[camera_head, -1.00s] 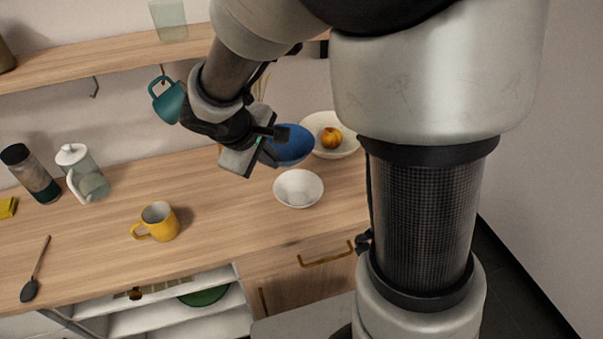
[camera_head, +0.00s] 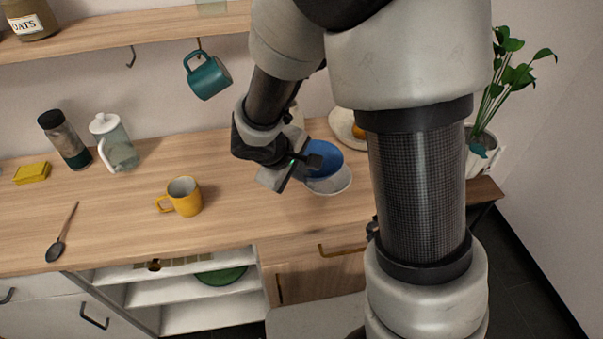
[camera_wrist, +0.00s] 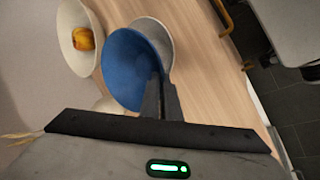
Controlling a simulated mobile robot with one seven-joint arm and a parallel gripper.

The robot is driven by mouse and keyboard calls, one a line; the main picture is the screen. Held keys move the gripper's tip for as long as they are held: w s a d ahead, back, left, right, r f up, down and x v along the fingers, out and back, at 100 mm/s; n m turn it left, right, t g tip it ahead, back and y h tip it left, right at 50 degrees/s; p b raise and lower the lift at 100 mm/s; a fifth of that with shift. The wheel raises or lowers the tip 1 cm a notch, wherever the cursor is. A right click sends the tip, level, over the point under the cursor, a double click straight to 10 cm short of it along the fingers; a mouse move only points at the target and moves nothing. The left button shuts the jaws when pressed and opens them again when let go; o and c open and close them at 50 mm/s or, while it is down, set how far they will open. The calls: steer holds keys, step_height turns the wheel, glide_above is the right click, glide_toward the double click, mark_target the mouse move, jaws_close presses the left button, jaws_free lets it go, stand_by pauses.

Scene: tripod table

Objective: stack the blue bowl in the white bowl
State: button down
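The blue bowl (camera_head: 325,160) is held by my gripper (camera_head: 312,163) at its rim, with the fingers closed on the near left side. The white bowl (camera_head: 333,183) stands on the wooden counter just below the blue bowl, which hides part of it. In the wrist view the blue bowl (camera_wrist: 130,72) overlaps the white bowl (camera_wrist: 158,40), and the finger (camera_wrist: 158,100) lies at its rim. I cannot tell whether the two bowls touch.
A larger cream bowl with fruit (camera_wrist: 70,38) stands behind and is partly hidden by my arm in the head view. A yellow mug (camera_head: 183,197) stands to the left on the counter. A teal mug (camera_head: 208,75) hangs under the shelf.

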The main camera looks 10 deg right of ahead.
steer(key=shift+f+b, duration=0.55)
steer(key=shift+b, duration=0.25)
steer(key=c, duration=2)
jaws_free()
steer(key=shift+r+p, duration=0.6)
steer(key=shift+p, duration=0.1)
steer(key=p+v, duration=0.3)
steer(key=v, duration=0.9)
steer(key=s+d+r+m+y+p, duration=0.2)
steer(key=s+r, duration=0.4)
steer(key=r, duration=0.3)
steer(key=s+d+r+m+t+y+p, duration=0.1)
steer(key=s+d+r+m+p, duration=0.3)
steer(key=r, duration=0.6)
steer(key=s+d+m+y, duration=0.1)
steer(key=s+d+m, duration=0.1)
steer(key=s+m, duration=0.1)
steer(key=shift+s+r+y, duration=0.3)
steer(key=shift+r, duration=0.05)
